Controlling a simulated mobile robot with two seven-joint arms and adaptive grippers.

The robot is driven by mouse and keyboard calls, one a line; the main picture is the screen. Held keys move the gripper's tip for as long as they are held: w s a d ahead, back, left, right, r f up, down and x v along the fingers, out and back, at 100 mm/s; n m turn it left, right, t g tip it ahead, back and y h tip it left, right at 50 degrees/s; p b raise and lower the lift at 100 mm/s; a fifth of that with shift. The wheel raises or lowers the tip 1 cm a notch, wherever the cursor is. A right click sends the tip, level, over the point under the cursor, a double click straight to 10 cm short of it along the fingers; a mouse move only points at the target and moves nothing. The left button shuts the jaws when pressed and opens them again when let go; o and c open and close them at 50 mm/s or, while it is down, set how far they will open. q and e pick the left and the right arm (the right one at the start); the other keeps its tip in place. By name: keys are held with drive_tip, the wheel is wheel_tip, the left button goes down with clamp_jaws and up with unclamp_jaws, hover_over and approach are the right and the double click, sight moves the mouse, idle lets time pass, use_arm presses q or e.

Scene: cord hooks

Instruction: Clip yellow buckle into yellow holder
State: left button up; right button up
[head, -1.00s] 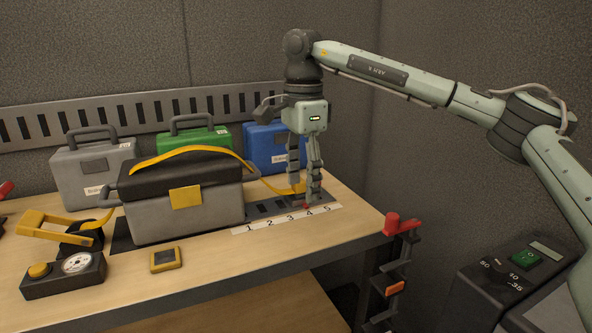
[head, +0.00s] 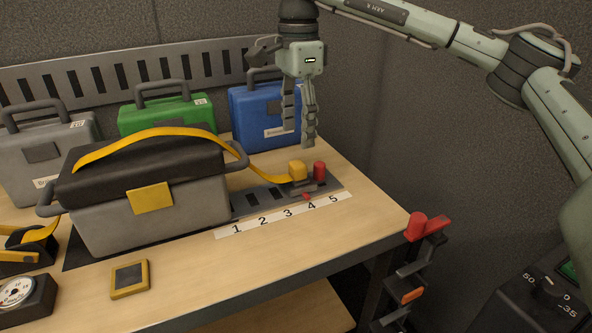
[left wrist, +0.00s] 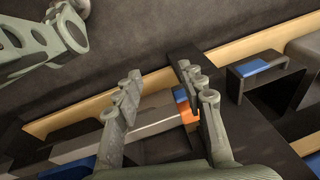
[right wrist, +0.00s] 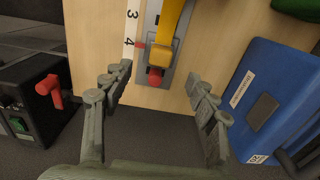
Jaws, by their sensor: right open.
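The yellow buckle (head: 297,171) sits on the dark slotted base plate (head: 334,182), near label 4, at the end of the yellow strap (head: 262,171). A red knob (head: 319,171) stands beside it. In the right wrist view the buckle (right wrist: 161,53) lies beyond my fingertips, with the red knob (right wrist: 155,76) nearer. I cannot make out a separate yellow holder, or whether the buckle is locked in. My right gripper (head: 299,146) is open and empty above the buckle, apart from it. My left gripper (left wrist: 165,90) shows only in its wrist view, fingers apart with nothing clearly held.
The strap runs over a grey toolbox with a black lid (head: 150,200). Grey (head: 50,165), green (head: 166,112) and blue (head: 262,118) cases stand behind. A yellow-framed device (head: 130,279) lies in front. A red-topped clamp (head: 414,226) is at the table's right edge.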

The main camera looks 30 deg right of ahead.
sight(298, 163)
drive_tip(key=shift+f, duration=0.6)
wheel_tip(298, 163, down, 4)
drive_tip(key=shift+r, duration=0.2)
wheel_tip(298, 163, down, 4)
drive_tip(key=shift+r+b, duration=0.25)
drive_tip(key=shift+b, duration=0.95)
use_arm(q)
drive_tip(key=w+d+r, duration=0.1)
drive_tip(key=w+r, duration=0.3)
drive_tip(key=r, duration=0.4)
drive_tip(key=shift+w+t, duration=0.15)
drive_tip(key=shift+t, duration=0.25)
use_arm(e)
drive_tip(key=shift+f, duration=0.4)
use_arm(q)
drive_tip(key=shift+r, duration=0.1)
